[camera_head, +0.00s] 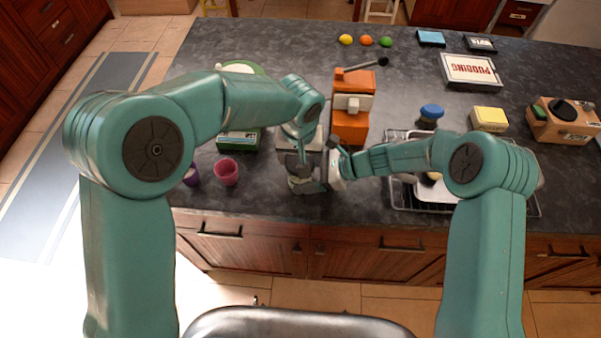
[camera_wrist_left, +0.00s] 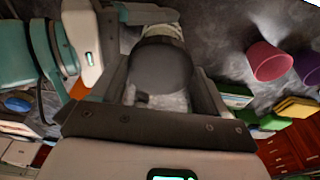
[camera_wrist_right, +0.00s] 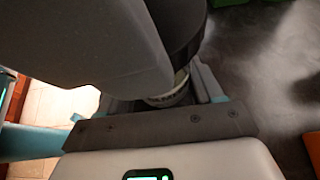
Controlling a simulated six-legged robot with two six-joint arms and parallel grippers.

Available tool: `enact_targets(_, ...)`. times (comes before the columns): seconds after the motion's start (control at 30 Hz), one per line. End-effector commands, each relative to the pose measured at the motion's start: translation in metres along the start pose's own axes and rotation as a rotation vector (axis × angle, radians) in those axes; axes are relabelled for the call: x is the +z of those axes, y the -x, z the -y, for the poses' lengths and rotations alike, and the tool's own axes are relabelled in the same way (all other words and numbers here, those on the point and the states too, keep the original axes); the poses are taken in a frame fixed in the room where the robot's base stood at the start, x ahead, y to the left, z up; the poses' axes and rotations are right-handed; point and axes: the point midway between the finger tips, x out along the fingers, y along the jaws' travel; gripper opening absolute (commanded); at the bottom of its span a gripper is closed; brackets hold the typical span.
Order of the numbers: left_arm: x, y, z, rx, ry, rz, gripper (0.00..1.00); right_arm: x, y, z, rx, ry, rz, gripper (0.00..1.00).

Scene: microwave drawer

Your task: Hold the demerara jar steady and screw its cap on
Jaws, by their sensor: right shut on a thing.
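The demerara jar (camera_head: 301,185) stands near the counter's front edge, mostly hidden by my grippers. A pale part of it with a label shows in the right wrist view (camera_wrist_right: 170,96). My right gripper (camera_head: 318,183) is shut on the jar from the right side. The dark round cap (camera_wrist_left: 162,72) is at the jar's top, between the fingers of my left gripper (camera_wrist_left: 165,90), which comes down from above. I cannot tell whether these fingers press on the cap. The cap also shows above the jar in the right wrist view (camera_wrist_right: 184,25). The cap's seating is not clear.
Left of the jar are a pink cup (camera_head: 227,172) and a purple cup (camera_head: 191,177). An orange machine (camera_head: 350,125) stands just behind. A wire rack (camera_head: 400,205) lies to the right. A blue-lidded jar (camera_head: 431,113) and a yellow block (camera_head: 489,119) are farther right.

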Motion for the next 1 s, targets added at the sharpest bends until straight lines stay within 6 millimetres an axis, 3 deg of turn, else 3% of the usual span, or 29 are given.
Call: enact_targets(1.0,0.0006,-0.0001,0.0006,0.141,-0.938,0.004,0.38,-0.0006,0.0011,0.0019,-0.007,-0.005,-0.001,0.11)
